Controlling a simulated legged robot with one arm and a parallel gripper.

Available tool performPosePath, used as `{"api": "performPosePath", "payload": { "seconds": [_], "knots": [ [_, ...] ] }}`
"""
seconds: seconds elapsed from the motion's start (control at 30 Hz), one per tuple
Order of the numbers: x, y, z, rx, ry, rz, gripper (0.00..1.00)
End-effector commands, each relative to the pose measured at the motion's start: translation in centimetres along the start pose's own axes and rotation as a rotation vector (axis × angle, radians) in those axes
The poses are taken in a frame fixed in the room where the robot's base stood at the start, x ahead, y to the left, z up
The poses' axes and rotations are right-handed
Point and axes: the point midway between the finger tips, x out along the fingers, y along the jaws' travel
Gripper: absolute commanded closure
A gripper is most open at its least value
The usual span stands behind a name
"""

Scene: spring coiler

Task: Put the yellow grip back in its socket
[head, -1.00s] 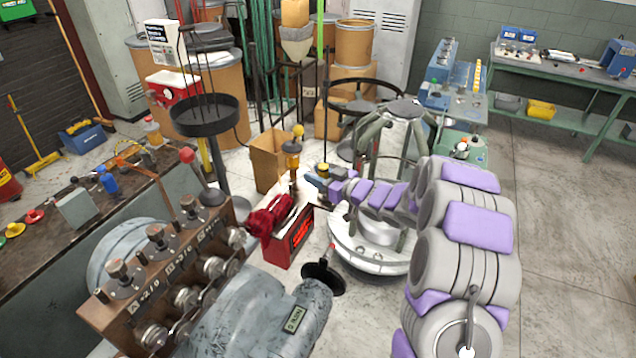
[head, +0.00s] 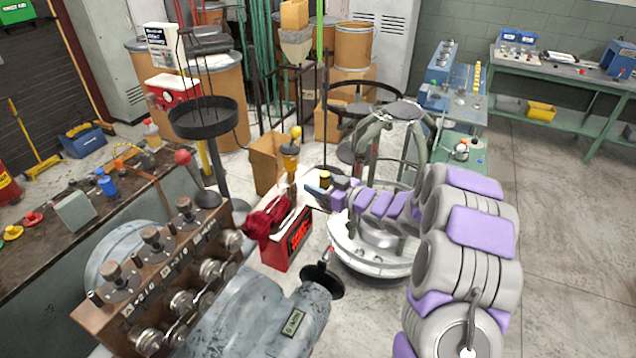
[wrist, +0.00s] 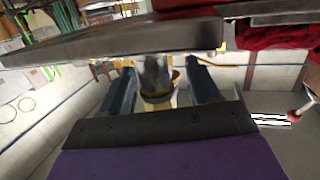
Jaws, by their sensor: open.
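My gripper (head: 318,188) is at the end of my purple and grey arm, beside the red box, with its jaws open. A short yellow piece with a dark top (head: 324,177) is at the fingers in the head view; it may be the yellow grip. In the wrist view the two blue-grey fingers (wrist: 161,88) stand apart, with a yellowish piece with a dark band (wrist: 160,98) between them. I cannot tell whether they touch it. A yellow ball-topped post (head: 290,163) rises left of my gripper. I cannot make out the socket for certain.
A round white-based stand (head: 375,255) is under my arm. A large grey metal bar (wrist: 120,42) crosses close above the fingers in the wrist view. Open floor lies right.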

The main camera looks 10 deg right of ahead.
Motion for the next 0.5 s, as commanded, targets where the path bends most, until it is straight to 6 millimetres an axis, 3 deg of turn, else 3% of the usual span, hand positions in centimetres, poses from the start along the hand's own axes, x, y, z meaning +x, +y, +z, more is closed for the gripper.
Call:
{"api": "performPosePath", "payload": {
  "seconds": [0.5],
  "knots": [
    [-8.8,0.2,-0.1,0.001,-0.003,0.005,0.39]
  ]
}}
